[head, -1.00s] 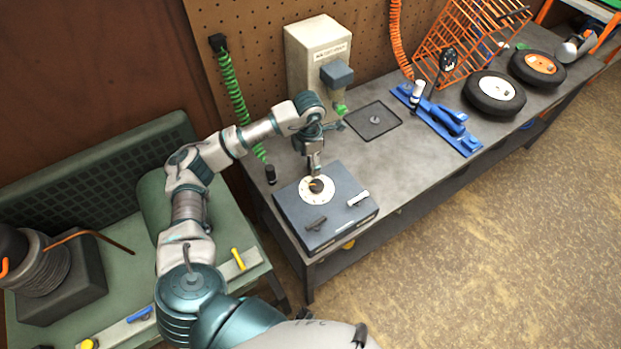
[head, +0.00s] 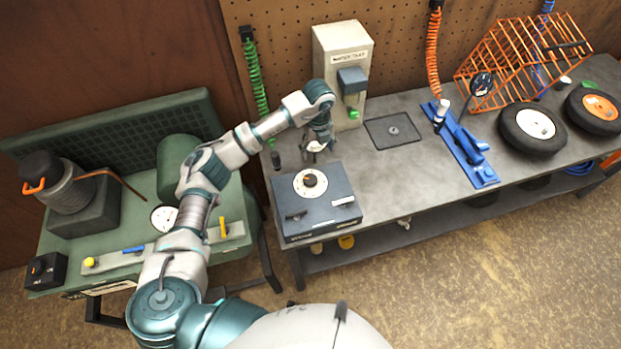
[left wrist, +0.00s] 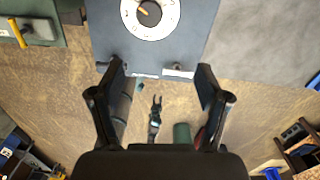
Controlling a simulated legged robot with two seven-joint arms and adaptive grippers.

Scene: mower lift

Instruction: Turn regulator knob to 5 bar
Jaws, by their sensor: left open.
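The regulator is a dark blue-grey box (head: 318,217) on the bench's near left corner. On its top is a round white dial (head: 298,193) with a black knob (head: 310,181) bearing an orange pointer. The knob (left wrist: 149,13) also shows at the top of the left wrist view, pointer toward the upper left. The dial figures are too small to read. My left gripper (head: 317,149) is open and empty behind the dial, apart from the knob. Its spread fingers (left wrist: 160,73) frame the box's edge in the wrist view. A small two-pronged shape below may be my right gripper (left wrist: 156,104).
A beige dispenser (head: 341,66) stands behind the gripper, beside a green coiled hose (head: 257,82). A square dark plate (head: 393,131), a blue tool (head: 463,145) and a wheel (head: 532,130) lie rightward. A green machine with a gauge (head: 164,219) stands left.

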